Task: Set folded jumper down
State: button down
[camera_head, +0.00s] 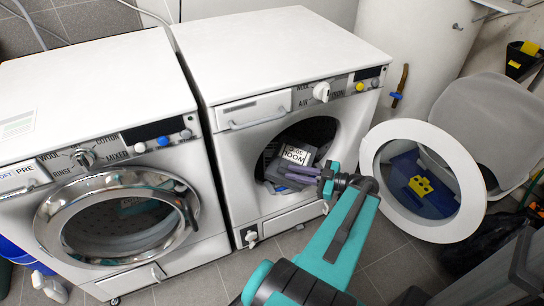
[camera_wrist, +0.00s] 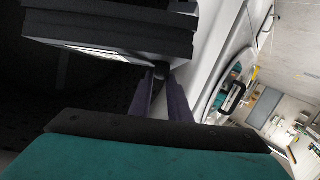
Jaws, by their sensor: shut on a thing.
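The folded jumper (camera_head: 271,167) is a dark grey block with a white label reading WOOL and 30°C. It sits in the round opening of the right-hand machine (camera_head: 290,60). My gripper (camera_head: 288,175) reaches into that opening from the lower right, its purple fingers shut on the jumper's near edge. In the wrist view the jumper (camera_wrist: 110,22) is a dark layered slab across the top, and the fingers (camera_wrist: 163,80) meet its lower edge. Whether the jumper rests on the drum floor cannot be told.
The right-hand machine's round door (camera_head: 383,205) hangs open to the right of my arm. Behind it stands a grey rounded panel (camera_head: 485,110). The left-hand machine (camera_head: 80,75) has its chrome-ringed door (camera_head: 50,222) in front. Bare tiled floor (camera_head: 205,285) lies in front of the machines.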

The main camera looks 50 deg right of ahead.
aim_at(283, 147)
jog(key=shift+w+d+f+b, duration=0.1)
jog(key=shift+w+d+b, duration=0.1)
jog(key=shift+w+b, duration=0.35)
jog(key=shift+w+d+f+b, duration=0.1)
jog(key=shift+w+d+b, duration=0.05)
jog(key=shift+w+b, duration=0.3)
jog(key=w+b, duration=0.1)
jog(key=b, duration=0.1)
jog(key=w+d+b, duration=0.1)
jog(key=b, duration=0.2)
jog(key=shift+w, duration=0.15)
jog(key=shift+w+d+b, duration=0.25)
jog(key=shift+w+b, duration=0.3)
jog(key=shift+w+d+b, duration=0.2)
jog(key=shift+w+b, duration=0.3)
jog(key=shift+b, duration=0.05)
jog(key=w+d, duration=0.1)
jog(key=w, duration=0.1)
jog(key=w+d+b, duration=0.1)
jog(key=w, duration=0.2)
jog(key=w+d+b, duration=0.1)
jog(key=w, duration=0.1)
jog(key=shift+w+r, duration=0.15)
jog(key=shift+w, duration=0.15)
jog(key=f, duration=0.1)
jog(key=w+f+b, duration=0.1)
jog(key=f, duration=0.1)
jog(key=shift+w+d+f+b, duration=0.15)
jog(key=shift+d+f+b, duration=0.1)
jog(key=shift+f+b, duration=0.05)
